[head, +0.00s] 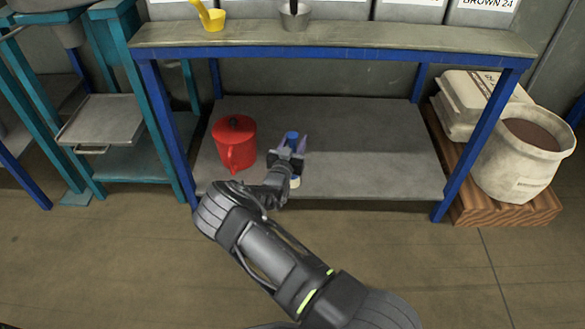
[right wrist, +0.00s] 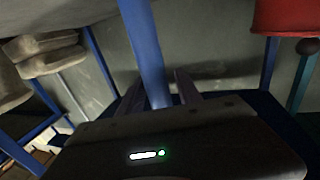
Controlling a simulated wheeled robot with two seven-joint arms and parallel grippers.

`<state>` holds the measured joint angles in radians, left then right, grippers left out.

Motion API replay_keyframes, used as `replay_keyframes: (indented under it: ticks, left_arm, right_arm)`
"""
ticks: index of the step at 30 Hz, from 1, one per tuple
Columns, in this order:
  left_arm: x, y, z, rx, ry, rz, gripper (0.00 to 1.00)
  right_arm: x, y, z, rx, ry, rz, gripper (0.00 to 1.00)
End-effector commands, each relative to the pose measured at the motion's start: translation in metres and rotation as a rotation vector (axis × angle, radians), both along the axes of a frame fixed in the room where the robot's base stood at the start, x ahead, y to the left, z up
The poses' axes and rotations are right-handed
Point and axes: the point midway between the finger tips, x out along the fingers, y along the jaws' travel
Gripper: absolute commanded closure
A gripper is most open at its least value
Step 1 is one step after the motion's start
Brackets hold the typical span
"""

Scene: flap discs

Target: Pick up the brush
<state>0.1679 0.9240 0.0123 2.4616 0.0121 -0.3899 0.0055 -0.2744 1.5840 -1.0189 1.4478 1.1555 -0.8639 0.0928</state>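The brush (head: 292,137) is a slim thing with a blue upper part, roughly upright over the lower shelf in the head view. A pale part shows below my gripper, and its middle is hidden. My right gripper (head: 293,147) reaches in over the shelf's front, its two fingers on either side of the blue part. In the right wrist view the blue shaft (right wrist: 142,45) runs down between the fingers (right wrist: 160,88). The fingers look spread, with narrow gaps beside the shaft. My left gripper is not in view.
A red lidded pot (head: 233,146) stands on the lower shelf (head: 370,150), close left of my gripper. The upper shelf (head: 350,37) and blue legs frame the space. Sacks (head: 515,165) stand on a pallet at right. The shelf's right half is clear.

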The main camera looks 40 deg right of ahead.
Motion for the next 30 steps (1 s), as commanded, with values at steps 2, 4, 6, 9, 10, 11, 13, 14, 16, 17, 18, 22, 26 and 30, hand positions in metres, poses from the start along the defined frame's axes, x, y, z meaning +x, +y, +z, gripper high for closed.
replay_keyframes:
  ticks: [2, 4, 6, 9, 10, 11, 13, 14, 16, 17, 18, 22, 26, 30]
  left_arm:
    - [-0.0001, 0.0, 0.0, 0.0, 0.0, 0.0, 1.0]
    - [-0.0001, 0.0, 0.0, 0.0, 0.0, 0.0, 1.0]
    - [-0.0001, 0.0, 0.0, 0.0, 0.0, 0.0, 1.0]
    - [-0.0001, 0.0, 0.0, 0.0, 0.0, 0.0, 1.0]
    - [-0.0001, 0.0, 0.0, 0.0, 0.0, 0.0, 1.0]
    - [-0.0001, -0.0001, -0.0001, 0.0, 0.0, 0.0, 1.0]
    - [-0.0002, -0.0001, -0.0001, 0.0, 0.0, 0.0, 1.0]
    - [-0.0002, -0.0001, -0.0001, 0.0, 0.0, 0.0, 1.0]
    - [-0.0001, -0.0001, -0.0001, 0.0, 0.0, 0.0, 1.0]
    - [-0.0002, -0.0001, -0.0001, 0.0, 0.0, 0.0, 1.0]
    - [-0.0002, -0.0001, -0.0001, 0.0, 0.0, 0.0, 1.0]
    - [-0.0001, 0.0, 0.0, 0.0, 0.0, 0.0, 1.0]
    - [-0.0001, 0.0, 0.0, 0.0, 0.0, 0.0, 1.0]
    - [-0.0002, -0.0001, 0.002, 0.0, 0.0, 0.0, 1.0]
  right_arm:
    - [0.0, 0.0, 0.0, 0.0, 0.0, 0.0, 0.66]
    - [0.0, 0.0, 0.0, 0.0, 0.0, 0.0, 0.72]
    - [0.0, 0.0, 0.0, 0.0, 0.0, 0.0, 0.78]
    - [-0.0001, 0.0001, -0.0001, 0.0, 0.0, 0.0, 0.86]
    - [-0.0001, 0.0001, -0.0001, 0.0, 0.0, 0.0, 0.89]
    - [-0.0001, 0.0001, -0.0001, 0.0, 0.0, 0.0, 0.91]
    - [-0.0001, 0.0001, -0.0001, 0.0, 0.0, 0.0, 0.97]
    - [-0.0001, 0.0001, -0.0001, 0.0, 0.0, 0.0, 0.99]
    - [-0.0001, -0.0001, 0.0, 0.0, 0.0, 0.0, 1.0]
    - [-0.0001, -0.0001, 0.0, 0.0, 0.0, 0.0, 1.0]
    - [-0.0001, -0.0001, 0.0, 0.0, 0.0, 0.0, 1.0]
    - [0.0001, -0.0001, 0.0005, -0.001, -0.001, 0.0, 1.0]
    - [0.0001, -0.0001, 0.0004, -0.001, -0.001, 0.0, 1.0]
    - [0.0001, -0.0002, 0.0045, 0.0, -0.001, 0.0, 1.0]
